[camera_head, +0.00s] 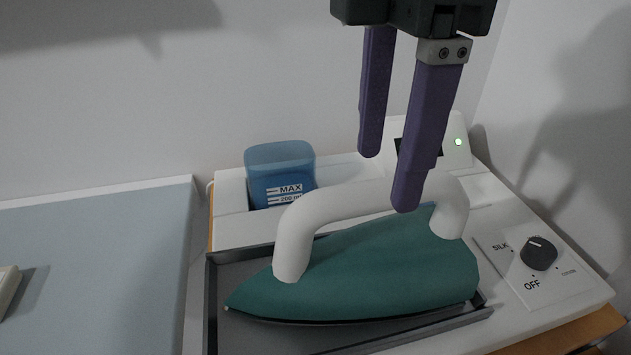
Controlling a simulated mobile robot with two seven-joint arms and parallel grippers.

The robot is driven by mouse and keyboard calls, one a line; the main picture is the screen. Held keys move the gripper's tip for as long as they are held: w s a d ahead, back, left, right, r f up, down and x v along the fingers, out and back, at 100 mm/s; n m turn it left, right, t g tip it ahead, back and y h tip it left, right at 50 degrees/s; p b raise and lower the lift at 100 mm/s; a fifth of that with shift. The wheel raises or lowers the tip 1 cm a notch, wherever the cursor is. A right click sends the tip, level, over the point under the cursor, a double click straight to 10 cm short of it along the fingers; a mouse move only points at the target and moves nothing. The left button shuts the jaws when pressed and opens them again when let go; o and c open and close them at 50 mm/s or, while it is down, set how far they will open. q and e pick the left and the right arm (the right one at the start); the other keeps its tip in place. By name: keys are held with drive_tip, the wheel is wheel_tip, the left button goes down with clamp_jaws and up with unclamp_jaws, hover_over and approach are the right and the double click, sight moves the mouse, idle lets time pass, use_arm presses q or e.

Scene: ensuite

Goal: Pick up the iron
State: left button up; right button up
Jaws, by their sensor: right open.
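The iron (360,270) has a teal body and a white arched handle (345,200). It rests in a shallow dark grey tray (212,300) on a white station, its pointed tip toward the left. My right gripper (388,182) points down from above with two purple fingers. The fingers are apart with nothing held between them. The nearer fingertip overlaps the right part of the handle in the picture, and the farther one shows beyond the handle. I cannot tell whether either finger touches it. My left gripper is not in view.
A blue water container (281,165) marked MAX stands behind the handle. A pale blue board (95,265) lies at the left. Walls close off the back and right.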

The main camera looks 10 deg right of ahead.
sight(381, 193)
wheel_tip(381, 193, down, 3)
drive_tip(key=shift+s+f, duration=0.1)
drive_tip(key=shift+f, duration=0.1)
drive_tip(key=shift+w+f, duration=0.2)
drive_tip(key=shift+f, duration=1.15)
drive_tip(key=shift+w+f, duration=0.2)
drive_tip(key=shift+f, duration=1.1)
drive_tip(key=shift+f, duration=0.1)
clamp_jaws()
